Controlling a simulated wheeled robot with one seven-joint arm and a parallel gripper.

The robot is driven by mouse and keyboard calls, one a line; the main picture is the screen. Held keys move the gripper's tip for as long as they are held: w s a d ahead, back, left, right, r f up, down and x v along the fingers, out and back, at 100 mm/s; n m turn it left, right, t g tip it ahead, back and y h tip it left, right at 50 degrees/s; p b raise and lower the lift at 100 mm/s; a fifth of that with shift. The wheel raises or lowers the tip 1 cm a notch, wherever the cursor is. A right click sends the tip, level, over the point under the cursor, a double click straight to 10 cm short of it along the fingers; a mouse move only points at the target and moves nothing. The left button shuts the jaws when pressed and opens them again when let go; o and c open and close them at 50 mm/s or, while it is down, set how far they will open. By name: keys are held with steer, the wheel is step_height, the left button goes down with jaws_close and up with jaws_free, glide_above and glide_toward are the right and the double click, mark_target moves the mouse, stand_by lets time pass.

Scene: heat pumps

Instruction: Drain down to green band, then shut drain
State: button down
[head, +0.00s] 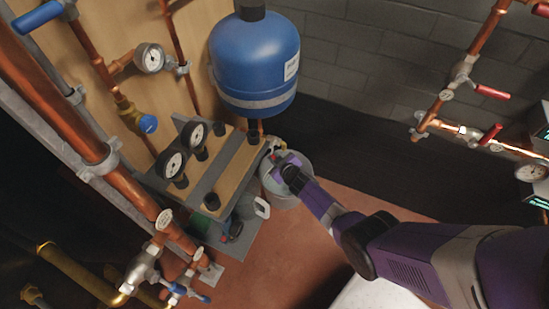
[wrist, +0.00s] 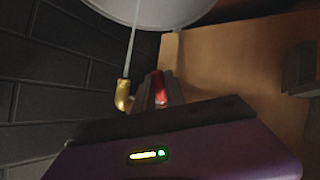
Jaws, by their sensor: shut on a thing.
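My gripper (head: 281,160) reaches over a grey bucket (head: 287,190), beside the wooden stand. In the wrist view its fingers (wrist: 160,92) are shut on a red lever handle (wrist: 160,86). A brass spout (wrist: 124,96) is next to the fingers. A thin pale stream (wrist: 133,45) runs from the spout toward the bucket, whose rim (wrist: 160,14) shows at the top of that view. Dark-rimmed gauges (head: 172,163) stand on the stand; their needles and any green band are too small to read.
A blue tank (head: 255,62) hangs just above and behind my gripper. Copper pipes with a blue-handled valve (head: 147,123) and a white gauge (head: 150,58) are at left. Red-handled pipes (head: 492,92) are at right. The reddish floor (head: 300,245) is open.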

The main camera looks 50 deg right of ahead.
steer(key=c, duration=1.4)
jaws_free()
steer(key=shift+p+v, duration=3.45)
steer(key=shift+v, duration=0.45)
steer(key=shift+f, duration=0.1)
